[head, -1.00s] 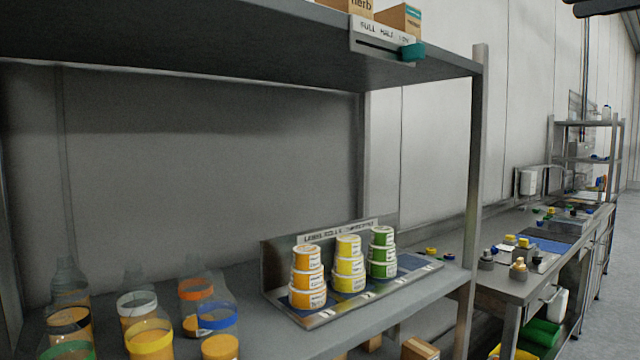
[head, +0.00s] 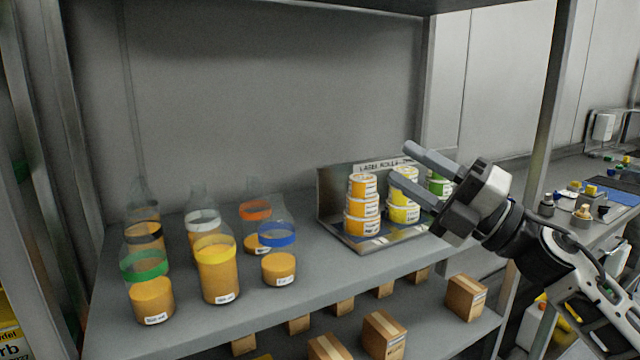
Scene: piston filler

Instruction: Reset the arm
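My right gripper (head: 412,168) comes in from the right in the head view, in front of the label roll rack (head: 346,240). Its two fingers are spread apart with nothing between them, and they point left. They partly hide the stacks of yellow rolls (head: 404,214) and green rolls (head: 438,185). The stack of orange rolls (head: 362,207) stands just left of the fingers. I cannot tell whether the gripper touches any roll. My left gripper is not in view.
Several clear bottles with coloured bands, such as one with a yellow band (head: 218,270), stand on the left of the shelf (head: 325,278). Cardboard boxes (head: 384,336) sit on a lower shelf. A shelf post (head: 548,120) rises behind my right arm. A workbench (head: 615,212) stands at the right.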

